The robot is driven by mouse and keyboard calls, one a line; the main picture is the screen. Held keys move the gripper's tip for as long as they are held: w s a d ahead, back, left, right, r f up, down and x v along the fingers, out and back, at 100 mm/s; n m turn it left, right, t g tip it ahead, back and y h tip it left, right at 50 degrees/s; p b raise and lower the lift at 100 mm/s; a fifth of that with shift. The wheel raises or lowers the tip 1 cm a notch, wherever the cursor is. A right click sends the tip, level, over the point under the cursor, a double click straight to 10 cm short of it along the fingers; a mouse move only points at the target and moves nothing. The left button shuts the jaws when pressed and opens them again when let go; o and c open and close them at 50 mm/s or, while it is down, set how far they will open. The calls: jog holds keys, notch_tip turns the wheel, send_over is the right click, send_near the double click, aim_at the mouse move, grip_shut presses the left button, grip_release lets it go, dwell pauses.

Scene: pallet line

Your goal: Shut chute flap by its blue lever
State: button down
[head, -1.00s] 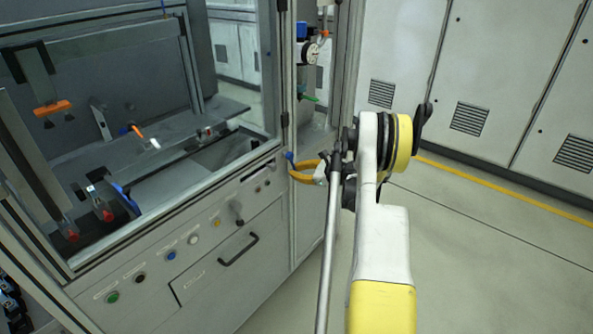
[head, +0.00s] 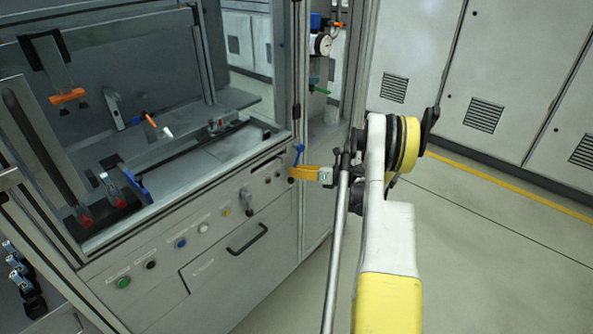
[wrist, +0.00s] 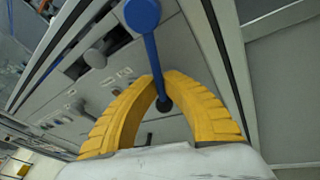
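The blue lever (head: 299,153) stands at the right end of the machine's front panel, just below the window frame. In the wrist view, the lever (wrist: 153,55) has a round knob at the top and runs down to a dark pivot. My gripper (wrist: 160,77) has two ridged yellow fingers, with their tips drawn in close on both sides of the lever's shaft. They look shut on it, below the knob. In the head view, my gripper (head: 293,172) is at the lever, seen from the side. I cannot clearly pick out the chute flap.
The panel carries a green button (head: 123,282), a blue button (head: 181,243) and a drawer with a black handle (head: 247,239). A glazed enclosure rises above it. Grey cabinets (head: 490,70) stand at the back right. The floor (head: 490,250) to the right is clear.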

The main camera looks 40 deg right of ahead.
jog(key=shift+a+m, duration=0.15)
jog(key=shift+m, duration=0.15)
jog(key=c, duration=1.5)
grip_release()
jog(key=shift+c, duration=0.2)
jog(key=v, duration=1.2)
jog(key=shift+f, duration=0.1)
